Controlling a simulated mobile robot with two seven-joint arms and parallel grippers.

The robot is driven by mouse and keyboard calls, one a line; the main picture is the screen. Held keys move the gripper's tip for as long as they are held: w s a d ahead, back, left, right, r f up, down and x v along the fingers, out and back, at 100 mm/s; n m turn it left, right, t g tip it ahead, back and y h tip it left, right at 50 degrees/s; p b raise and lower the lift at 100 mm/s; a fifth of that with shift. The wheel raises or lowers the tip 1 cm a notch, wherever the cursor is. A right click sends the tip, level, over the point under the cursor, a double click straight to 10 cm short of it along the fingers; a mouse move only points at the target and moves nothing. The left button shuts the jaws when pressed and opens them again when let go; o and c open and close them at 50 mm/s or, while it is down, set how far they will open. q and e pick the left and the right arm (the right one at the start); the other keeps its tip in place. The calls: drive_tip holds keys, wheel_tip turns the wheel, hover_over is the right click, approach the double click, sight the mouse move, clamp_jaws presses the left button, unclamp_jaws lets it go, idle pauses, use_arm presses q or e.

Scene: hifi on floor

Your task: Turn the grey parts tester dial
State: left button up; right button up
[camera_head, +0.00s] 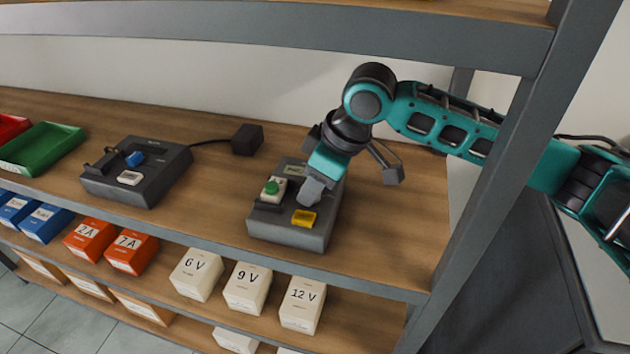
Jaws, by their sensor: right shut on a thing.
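A grey parts tester (276,232) stands on the wooden shelf right of the middle. It has a green button on a pale block, a small display at the back and a yellow block at the front right. My right gripper (312,190) comes in from the right and points down over the tester's right side. It is shut on the dial, which the fingers mostly hide. I cannot see which way the dial points. My left gripper is not in view.
A second dark device (137,172) with a blue part stands to the left, cabled to a black box (247,139). A green tray (42,148) is at far left. Labelled boxes (247,288) fill the lower shelf. A grey upright (500,190) stands right, a beam (280,25) above.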

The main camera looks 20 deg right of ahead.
drive_tip(key=shift+m+t, duration=0.3)
drive_tip(key=shift+m, duration=0.3)
drive_tip(key=o, duration=0.8)
drive_tip(key=shift+c, duration=0.2)
